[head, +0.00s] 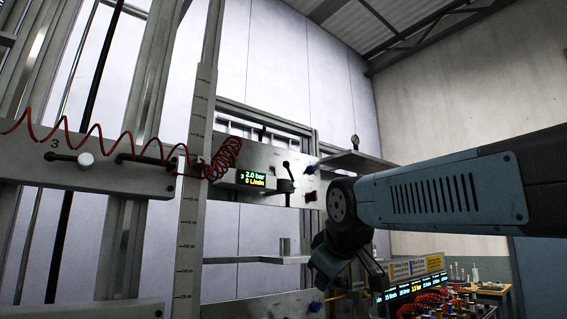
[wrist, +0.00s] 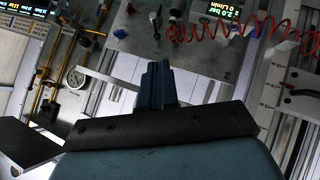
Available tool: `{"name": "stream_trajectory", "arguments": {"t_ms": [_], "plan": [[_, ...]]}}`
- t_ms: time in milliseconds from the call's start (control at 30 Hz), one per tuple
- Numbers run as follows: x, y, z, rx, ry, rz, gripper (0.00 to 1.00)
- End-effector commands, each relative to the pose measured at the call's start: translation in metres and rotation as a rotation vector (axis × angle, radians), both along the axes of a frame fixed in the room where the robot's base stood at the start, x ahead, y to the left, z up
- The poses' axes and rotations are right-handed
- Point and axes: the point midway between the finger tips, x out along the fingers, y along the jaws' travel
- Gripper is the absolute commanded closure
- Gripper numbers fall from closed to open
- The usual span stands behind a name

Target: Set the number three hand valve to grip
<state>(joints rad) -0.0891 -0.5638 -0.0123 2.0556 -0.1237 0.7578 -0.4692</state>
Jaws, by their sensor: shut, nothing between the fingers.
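A red coiled hose (head: 110,140) runs left from the panel along a beam marked 3. A vertical scale post (head: 194,190) stands left of the display. A shelf (head: 355,160) juts out above my wrist. Lower right is a lit panel (head: 410,287) with several red hoses.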

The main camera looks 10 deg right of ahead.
Motion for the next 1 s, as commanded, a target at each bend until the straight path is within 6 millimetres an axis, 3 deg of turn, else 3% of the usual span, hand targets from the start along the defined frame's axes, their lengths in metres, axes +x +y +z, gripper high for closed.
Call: {"name": "stream_trajectory", "arguments": {"t_ms": [33, 300, 500, 600, 800, 1000], "plan": [[0.014, 0.003, 0.026, -0.047, -0.047, 0.039, 1.0], [0.07, 0.018, 0.157, -0.341, -0.284, 0.219, 1.0], [0.097, 0.032, 0.246, -0.566, -0.447, 0.305, 1.0], [0.104, 0.037, 0.279, -0.657, -0.508, 0.329, 1.0], [0.111, 0.043, 0.317, -0.767, -0.576, 0.349, 1.0], [0.112, 0.044, 0.324, -0.79, -0.59, 0.352, 1.0]]}}
